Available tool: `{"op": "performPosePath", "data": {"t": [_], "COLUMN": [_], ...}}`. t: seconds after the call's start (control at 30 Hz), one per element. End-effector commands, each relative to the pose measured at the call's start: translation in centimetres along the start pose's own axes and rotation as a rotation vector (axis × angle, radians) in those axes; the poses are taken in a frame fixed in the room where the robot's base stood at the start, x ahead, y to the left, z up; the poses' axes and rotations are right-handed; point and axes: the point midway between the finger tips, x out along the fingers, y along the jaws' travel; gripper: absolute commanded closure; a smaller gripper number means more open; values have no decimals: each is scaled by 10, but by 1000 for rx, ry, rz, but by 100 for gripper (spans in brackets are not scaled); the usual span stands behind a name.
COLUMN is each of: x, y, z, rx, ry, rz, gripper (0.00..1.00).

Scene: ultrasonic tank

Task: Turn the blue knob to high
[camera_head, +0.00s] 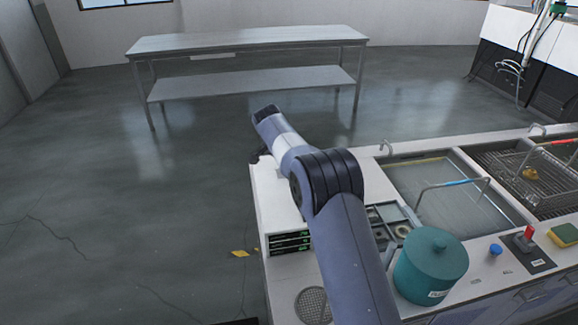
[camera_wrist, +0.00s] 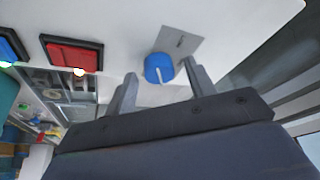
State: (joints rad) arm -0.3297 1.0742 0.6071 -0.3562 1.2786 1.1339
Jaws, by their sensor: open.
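In the wrist view, a round blue knob (camera_wrist: 153,70) with a pale pointer line sits on a white panel, beside a grey label plate (camera_wrist: 182,42). The line points down in the picture, toward my gripper. My gripper (camera_wrist: 159,72) is open and empty, with one finger on each side of the knob in the picture. I cannot tell how far the fingertips are from the panel or whether they touch the knob. In the head view my arm reaches over the left end of the counter; the gripper and this knob are hidden there.
In the wrist view a red square switch (camera_wrist: 72,55) and a blue one (camera_wrist: 11,46) sit left of the knob. In the head view, a teal lidded pot (camera_head: 432,268), a small blue knob (camera_head: 495,250) and a sink basin (camera_head: 450,200) are on the counter.

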Motion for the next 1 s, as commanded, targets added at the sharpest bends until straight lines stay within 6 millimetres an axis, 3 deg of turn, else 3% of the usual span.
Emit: {"op": "performPosePath", "data": {"t": [0.27,0.7,1.0], "x": [-13,-94,-108], "y": [0,-1,0], "z": [0,0,0], "rx": [0,0,0], "ry": [1,1,0], "rz": [-2,-2,1], "gripper": [48,48,48]}}
